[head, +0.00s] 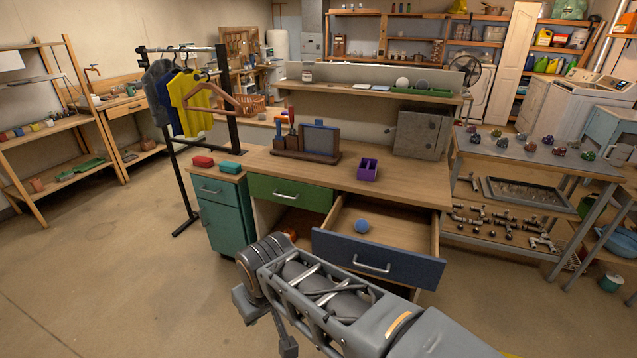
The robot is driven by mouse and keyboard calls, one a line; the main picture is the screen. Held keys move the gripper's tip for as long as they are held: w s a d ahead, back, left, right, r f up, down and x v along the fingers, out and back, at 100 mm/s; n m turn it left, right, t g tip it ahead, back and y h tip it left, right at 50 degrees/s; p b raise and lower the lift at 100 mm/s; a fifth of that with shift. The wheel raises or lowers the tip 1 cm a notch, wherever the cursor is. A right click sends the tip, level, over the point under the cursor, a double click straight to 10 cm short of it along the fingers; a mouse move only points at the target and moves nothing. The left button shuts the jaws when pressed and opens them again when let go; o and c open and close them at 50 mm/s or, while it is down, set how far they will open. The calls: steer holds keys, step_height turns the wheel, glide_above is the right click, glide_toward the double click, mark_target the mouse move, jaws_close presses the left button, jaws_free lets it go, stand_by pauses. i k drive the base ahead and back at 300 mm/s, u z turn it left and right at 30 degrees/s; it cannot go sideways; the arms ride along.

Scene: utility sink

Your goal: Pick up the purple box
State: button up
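The purple box (367,171) stands on the wooden desk top, right of centre and behind the open drawer. It is small and open-topped, with what looks like a divider inside. My arm reaches in from the lower right. Its end, with my gripper (262,318), is low in front of the desk, to the left of the open drawer and well apart from the purple box.
The desk top around the box (405,183) is clear.

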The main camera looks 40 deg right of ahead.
mark_target(366, 170)
steer(key=u, duration=0.3)
steer(key=i, duration=1.75)
steer(key=z, duration=1.65)
steer(key=i, duration=0.95)
steer(key=z, duration=1)
